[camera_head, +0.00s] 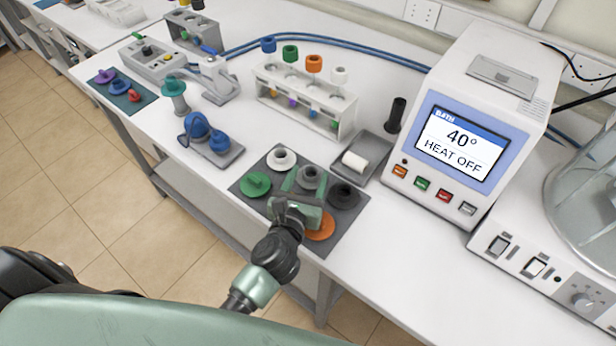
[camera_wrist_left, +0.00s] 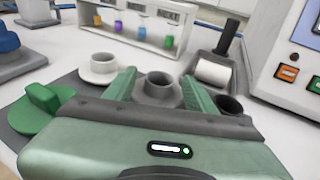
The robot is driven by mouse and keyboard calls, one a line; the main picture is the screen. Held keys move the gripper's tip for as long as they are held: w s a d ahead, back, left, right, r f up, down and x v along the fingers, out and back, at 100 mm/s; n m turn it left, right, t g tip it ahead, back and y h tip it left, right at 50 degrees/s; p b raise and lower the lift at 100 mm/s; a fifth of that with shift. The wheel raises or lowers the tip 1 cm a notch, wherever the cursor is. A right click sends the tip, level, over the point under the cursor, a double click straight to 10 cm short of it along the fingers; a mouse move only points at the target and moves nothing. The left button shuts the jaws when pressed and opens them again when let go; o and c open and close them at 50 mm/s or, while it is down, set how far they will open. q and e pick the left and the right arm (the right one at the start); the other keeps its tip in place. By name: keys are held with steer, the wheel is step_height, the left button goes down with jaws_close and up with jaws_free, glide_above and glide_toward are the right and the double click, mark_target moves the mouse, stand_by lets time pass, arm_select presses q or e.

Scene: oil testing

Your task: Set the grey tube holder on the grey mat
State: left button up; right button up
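The grey tube holder (camera_head: 311,177) is upright at the dark grey mat (camera_head: 335,236), towards its right rear side. My left gripper (camera_head: 305,186) is low over the mat, with one finger on each side of the grey holder. In the left wrist view the grey holder (camera_wrist_left: 160,88) shows between the green fingers (camera_wrist_left: 158,92). I cannot tell whether they press on it or whether its base touches the mat. A white holder (camera_head: 281,158), a green one (camera_head: 256,184), a black one (camera_head: 344,194) and an orange one (camera_head: 319,228) surround my gripper. My right gripper is out of view.
A white tube rack (camera_head: 300,103) and a grey tray with a white roll (camera_head: 355,161) stand behind the mat. The bath unit (camera_head: 470,130) is at the right. Blue holders (camera_head: 208,138) stand on a plate at the left. Bare white table lies right of the mat.

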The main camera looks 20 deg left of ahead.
arm_select(q)
steer(key=shift+s+f, duration=0.1)
steer(key=shift+f, duration=0.2)
steer(key=shift+r, duration=0.2)
steer(key=shift+r+p, duration=0.45)
steer(key=shift+p, duration=0.05)
steer(key=b+v, duration=0.2)
steer(key=v, duration=0.8)
steer(key=shift+s+b, duration=0.4)
steer(key=shift+s+r, duration=0.3)
steer(key=shift+s, duration=0.2)
